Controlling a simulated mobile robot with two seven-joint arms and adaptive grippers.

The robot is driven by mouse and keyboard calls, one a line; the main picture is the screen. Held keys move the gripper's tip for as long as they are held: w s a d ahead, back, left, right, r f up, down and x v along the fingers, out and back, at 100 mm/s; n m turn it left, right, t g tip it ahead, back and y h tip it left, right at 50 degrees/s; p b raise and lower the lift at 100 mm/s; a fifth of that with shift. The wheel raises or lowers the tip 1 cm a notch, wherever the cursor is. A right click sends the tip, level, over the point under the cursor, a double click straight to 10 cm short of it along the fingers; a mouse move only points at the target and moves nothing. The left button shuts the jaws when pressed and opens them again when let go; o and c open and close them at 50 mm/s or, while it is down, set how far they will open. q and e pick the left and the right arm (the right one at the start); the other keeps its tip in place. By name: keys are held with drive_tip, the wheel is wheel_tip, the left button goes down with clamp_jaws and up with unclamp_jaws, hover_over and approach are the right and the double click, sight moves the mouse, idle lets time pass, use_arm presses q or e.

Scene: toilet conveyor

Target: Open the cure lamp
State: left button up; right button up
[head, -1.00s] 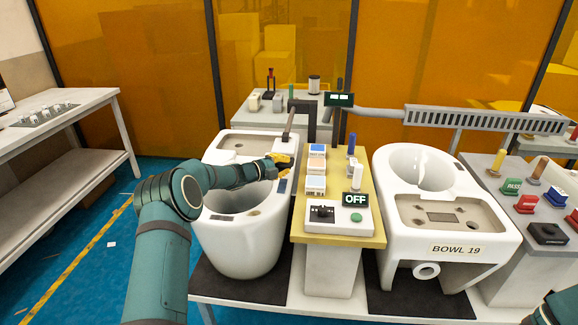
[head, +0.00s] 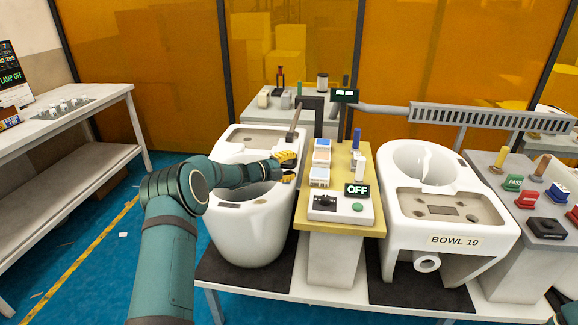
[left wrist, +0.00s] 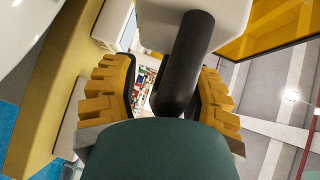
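The cure lamp appears to be the dark bent arm (head: 312,102) with a grey slanted end (head: 294,122) over the back of the left toilet bowl. My left gripper (head: 287,166) is beside the slanted end, above the left bowl's right rim. In the left wrist view its yellow fingers (left wrist: 165,95) are apart, with a dark round bar (left wrist: 187,60) between them. The bar hangs below a pale block (left wrist: 212,18) and lies nearer the right finger. A gap shows on its left; contact cannot be told. My right gripper is out of view.
A yellow-topped stand (head: 343,220) with small boxes, a knob panel and an OFF sign (head: 357,190) stands right of the left bowl (head: 247,225). BOWL 19 (head: 455,215) is beyond it. A screen at far left (head: 12,75) reads LAMP OFF.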

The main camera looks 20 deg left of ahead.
use_arm(q)
drive_tip(key=shift+s+a, duration=0.15)
drive_tip(key=shift+a, duration=0.15)
drive_tip(key=v, duration=1.1)
drive_tip(key=shift+s+a, duration=0.15)
drive_tip(key=shift+s, duration=0.25)
